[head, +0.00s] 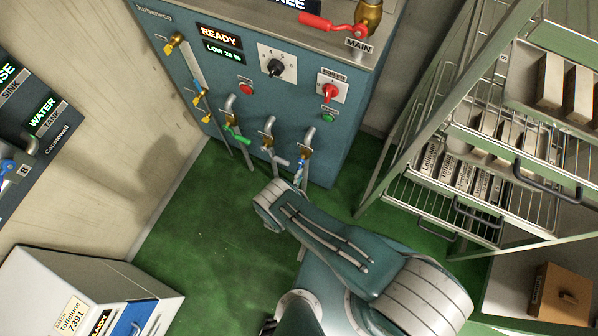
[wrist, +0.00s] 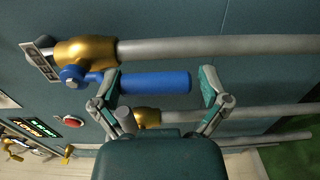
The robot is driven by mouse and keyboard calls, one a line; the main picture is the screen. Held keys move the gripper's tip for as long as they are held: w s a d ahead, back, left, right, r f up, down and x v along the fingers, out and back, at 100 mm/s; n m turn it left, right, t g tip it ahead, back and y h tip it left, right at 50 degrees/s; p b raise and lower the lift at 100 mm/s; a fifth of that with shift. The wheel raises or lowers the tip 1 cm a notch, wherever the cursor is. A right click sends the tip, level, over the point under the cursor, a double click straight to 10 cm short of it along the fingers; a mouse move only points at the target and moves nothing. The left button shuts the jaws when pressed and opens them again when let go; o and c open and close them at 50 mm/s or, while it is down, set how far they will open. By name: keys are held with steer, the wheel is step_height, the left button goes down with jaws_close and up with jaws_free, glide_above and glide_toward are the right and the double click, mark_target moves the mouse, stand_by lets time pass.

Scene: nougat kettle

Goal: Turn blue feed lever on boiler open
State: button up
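The blue feed lever (wrist: 155,83) pivots at a blue hub by a brass valve body on a grey pipe. Its handle lies beside the pipe and parallel to it. In the head view the lever (head: 299,177) is small, at the rightmost pipe low on the teal boiler (head: 225,78). My gripper (wrist: 161,85) is open. Its left finger is at the handle near the hub and its right finger is just past the handle's free end. I cannot tell whether either finger touches it. In the head view my arm hides most of the gripper.
A grey lever on a brass valve (wrist: 147,117) is close beside the blue one. A green lever (head: 236,134) is farther left. A wire rack (head: 450,205) stands right of the boiler, a white cabinet (head: 75,270) lower left. Green floor (head: 205,215) is clear between.

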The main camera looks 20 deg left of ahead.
steer(key=shift+a+r, duration=0.1)
steer(key=shift+a, duration=0.05)
steer(key=shift+s+a, duration=0.1)
steer(key=shift+s, duration=0.2)
steer(key=s, duration=1.1)
steer(key=shift+s+a, duration=0.15)
steer(key=shift+a, duration=0.25)
